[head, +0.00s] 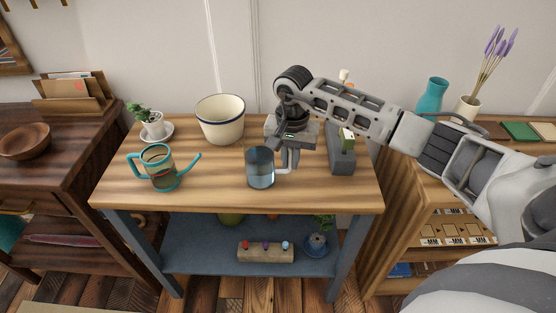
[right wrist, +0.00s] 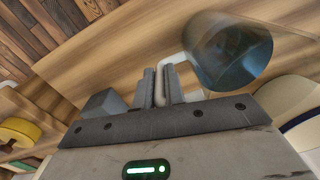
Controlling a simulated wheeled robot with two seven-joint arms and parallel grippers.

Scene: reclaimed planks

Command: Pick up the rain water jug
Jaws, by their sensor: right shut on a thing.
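The rain water jug (head: 260,168) is a bluish see-through vessel with a pale handle, upright at the middle of the plank table (head: 220,192). It also shows in the right wrist view (right wrist: 228,52), to the right of the fingers. My right gripper (head: 285,160) reaches in from the right, behind and beside the jug. Its fingers (right wrist: 160,88) are shut on the jug's handle. I cannot tell whether the jug's base touches the table. My left gripper is not in view.
A teal-trimmed watering can (head: 160,169), a small potted plant (head: 152,124) and a cream bucket (head: 221,119) stand left of the jug. A grey box-like holder (head: 341,157) stands close on the right. The table's front left is clear.

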